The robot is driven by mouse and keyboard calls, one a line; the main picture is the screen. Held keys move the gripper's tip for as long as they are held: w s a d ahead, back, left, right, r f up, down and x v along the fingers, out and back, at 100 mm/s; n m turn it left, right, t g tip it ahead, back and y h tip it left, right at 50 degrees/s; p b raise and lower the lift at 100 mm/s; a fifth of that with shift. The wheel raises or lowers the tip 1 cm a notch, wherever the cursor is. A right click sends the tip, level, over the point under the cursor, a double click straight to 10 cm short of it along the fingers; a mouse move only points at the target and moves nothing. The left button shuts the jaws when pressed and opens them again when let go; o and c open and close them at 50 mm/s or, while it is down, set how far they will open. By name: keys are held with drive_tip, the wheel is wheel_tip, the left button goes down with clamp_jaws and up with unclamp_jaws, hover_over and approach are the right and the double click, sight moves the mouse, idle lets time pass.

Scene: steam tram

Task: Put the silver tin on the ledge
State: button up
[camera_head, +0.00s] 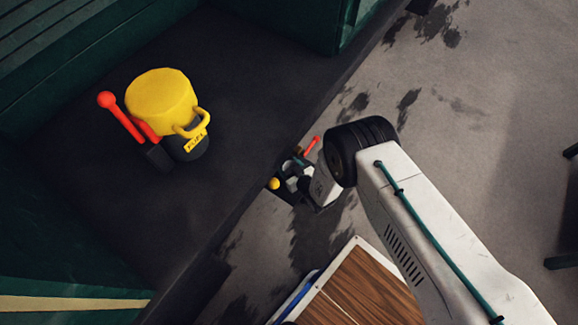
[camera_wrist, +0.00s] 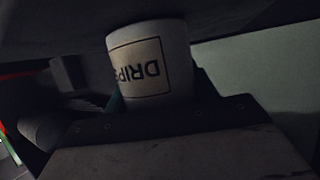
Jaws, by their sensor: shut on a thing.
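The silver tin (camera_wrist: 178,72) shows pale grey in the wrist view, with a label reading "DRIPS" upside down. My gripper (camera_wrist: 160,100) is shut on it. A dark flat surface lies close across the tin's far end; I cannot tell if they touch. In the head view my gripper (camera_head: 294,180) is small and partly hidden by my arm, and the tin is hard to make out there. It is beside the edge of a broad dark ledge (camera_head: 265,85), on the side of the grey floor.
A yellow pot (camera_head: 160,98) with a label and a red-knobbed lever (camera_head: 122,118) stands on the dark ledge. Green panelling (camera_head: 40,75) rises behind it. A wood-topped surface (camera_head: 355,292) is at the bottom. The ledge right of the pot is bare.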

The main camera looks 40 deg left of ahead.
drive_tip(key=o, duration=1)
drive_tip(key=shift+f, duration=0.1)
drive_tip(key=shift+d+r, duration=0.1)
drive_tip(key=shift+r, duration=0.1)
drive_tip(key=v, duration=1.1)
drive_tip(key=shift+d+r, duration=0.25)
drive_tip(key=shift+d, duration=0.1)
